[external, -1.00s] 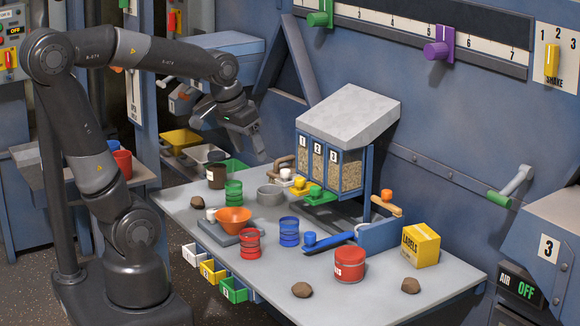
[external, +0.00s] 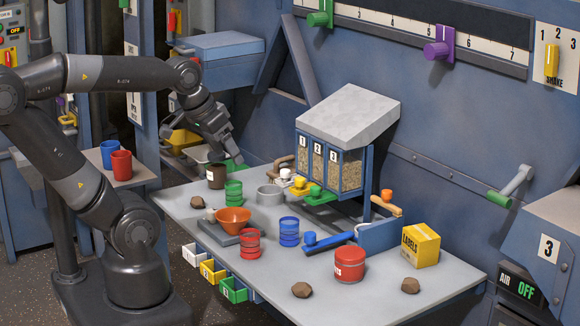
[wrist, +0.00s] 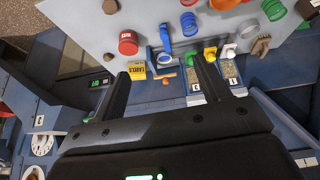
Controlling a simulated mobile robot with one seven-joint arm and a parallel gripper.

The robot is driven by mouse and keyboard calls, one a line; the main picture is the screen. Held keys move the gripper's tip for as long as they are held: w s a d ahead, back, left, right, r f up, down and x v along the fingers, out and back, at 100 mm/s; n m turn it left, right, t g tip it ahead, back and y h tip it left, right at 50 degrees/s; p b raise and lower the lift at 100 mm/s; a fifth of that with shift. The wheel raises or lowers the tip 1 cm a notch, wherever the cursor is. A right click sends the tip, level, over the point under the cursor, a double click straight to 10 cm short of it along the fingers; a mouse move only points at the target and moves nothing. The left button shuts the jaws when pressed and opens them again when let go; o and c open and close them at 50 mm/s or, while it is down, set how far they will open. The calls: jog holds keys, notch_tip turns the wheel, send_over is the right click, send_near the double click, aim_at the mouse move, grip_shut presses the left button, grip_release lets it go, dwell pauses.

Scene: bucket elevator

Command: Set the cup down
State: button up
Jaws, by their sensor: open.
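A red cup (external: 121,165) and a blue cup (external: 109,153) stand upright side by side on a grey side shelf at the left. My gripper (external: 232,157) is open, beyond the far left edge of the main table, well to the right of both cups. In the wrist view my gripper (wrist: 161,66) shows its two fingers spread with nothing held between them.
The grey table (external: 390,300) holds an orange bowl (external: 233,219), red, blue and green ringed containers, a red can (external: 349,265), a yellow box (external: 420,245) and rocks. A bin unit (external: 345,120) stands at the back. The table's front right is mostly clear.

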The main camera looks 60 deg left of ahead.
jog(key=w+f+n+g+h, duration=0.1)
jog(key=w+f+n+h, duration=0.1)
jog(key=w+f+n, duration=0.4)
jog(key=n, duration=2.5)
send_near(292, 229)
jog(key=w+a+f, duration=0.1)
jog(key=w+a, duration=0.1)
jog(key=shift+s+x, duration=0.15)
jog(key=shift+x, duration=2.35)
jog(key=shift+s+x, duration=0.15)
jog(key=shift+x, duration=2.35)
jog(key=shift+f, duration=0.15)
jog(key=c, duration=1.1)
